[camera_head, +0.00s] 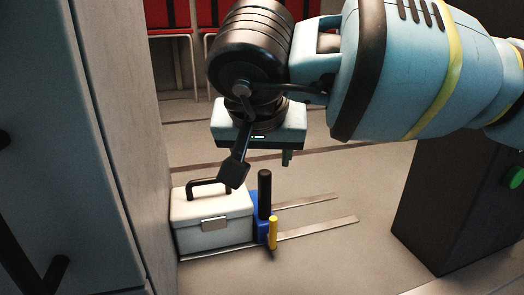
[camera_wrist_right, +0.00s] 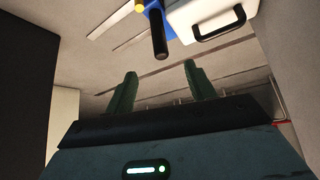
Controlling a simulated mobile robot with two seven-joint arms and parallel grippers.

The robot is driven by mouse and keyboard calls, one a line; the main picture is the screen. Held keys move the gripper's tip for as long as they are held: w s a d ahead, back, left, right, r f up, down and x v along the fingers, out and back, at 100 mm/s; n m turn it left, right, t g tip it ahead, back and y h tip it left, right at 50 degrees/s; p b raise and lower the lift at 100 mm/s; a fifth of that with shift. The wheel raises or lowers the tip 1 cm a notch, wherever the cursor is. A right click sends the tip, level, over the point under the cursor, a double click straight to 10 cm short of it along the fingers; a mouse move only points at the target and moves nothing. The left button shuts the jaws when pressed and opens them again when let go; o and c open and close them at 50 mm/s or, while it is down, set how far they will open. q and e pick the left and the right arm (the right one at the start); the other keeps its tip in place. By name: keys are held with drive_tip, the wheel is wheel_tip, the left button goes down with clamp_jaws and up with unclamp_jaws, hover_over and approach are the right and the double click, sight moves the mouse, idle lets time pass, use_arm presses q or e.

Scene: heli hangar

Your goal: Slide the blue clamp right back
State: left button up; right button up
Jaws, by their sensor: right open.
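The blue clamp (camera_head: 261,228) stands on the floor rails against or very close to the right side of a white case (camera_head: 212,222). It has an upright black handle (camera_head: 264,192) and a short yellow lever (camera_head: 273,232). In the wrist view the blue clamp (camera_wrist_right: 156,8) is at the top edge, partly cut off, with its black handle (camera_wrist_right: 159,38) pointing down the picture. My right gripper (camera_head: 260,168) is open and empty, above the clamp and case and apart from the handle. Its two fingers (camera_wrist_right: 160,75) also show spread in the wrist view. My left gripper is not in view.
Two flat metal rails (camera_head: 318,231) run right from the case, bare beyond the clamp. A grey cabinet (camera_head: 115,130) stands close on the left. A dark box (camera_head: 455,205) with a green button stands on the right. Red chairs (camera_head: 168,14) are at the back.

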sight(265, 177)
drive_tip(key=b+x, duration=0.4)
drive_tip(key=x, duration=0.2)
drive_tip(key=shift+w+f, duration=0.15)
drive_tip(key=shift+f, duration=0.15)
drive_tip(key=shift+x, duration=2.95)
drive_tip(key=c, duration=1.1)
drive_tip(key=shift+c, duration=0.2)
drive_tip(key=shift+w+d, duration=0.1)
drive_tip(key=shift+d, duration=0.05)
